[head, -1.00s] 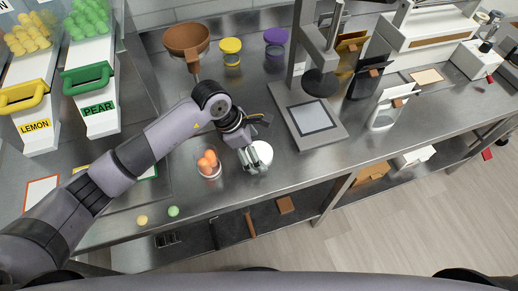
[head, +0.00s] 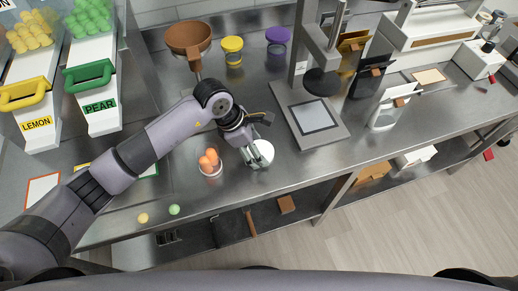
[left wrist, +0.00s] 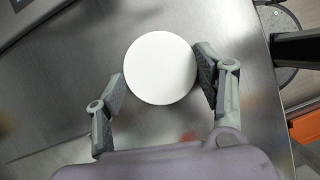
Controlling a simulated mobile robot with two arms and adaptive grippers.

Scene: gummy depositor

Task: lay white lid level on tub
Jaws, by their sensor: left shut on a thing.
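The white lid (head: 263,154) is a flat round disc over the steel counter, just right of the tub in the head view. My left gripper (head: 254,154) is shut on it. In the left wrist view the lid (left wrist: 160,68) sits between the two fingers of the gripper (left wrist: 162,86), with its flat face towards the camera. I cannot tell whether it touches the counter. The small clear tub (head: 210,163) stands upright to the left of the gripper, holding orange gummies and open at the top. My right gripper is not in view.
A yellow-lidded jar (head: 232,50), a purple-lidded jar (head: 277,40) and a brown funnel (head: 189,38) stand behind. A press with a grey plate (head: 312,117) is to the right. Two loose gummies, yellow (head: 143,218) and green (head: 174,210), lie near the front edge.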

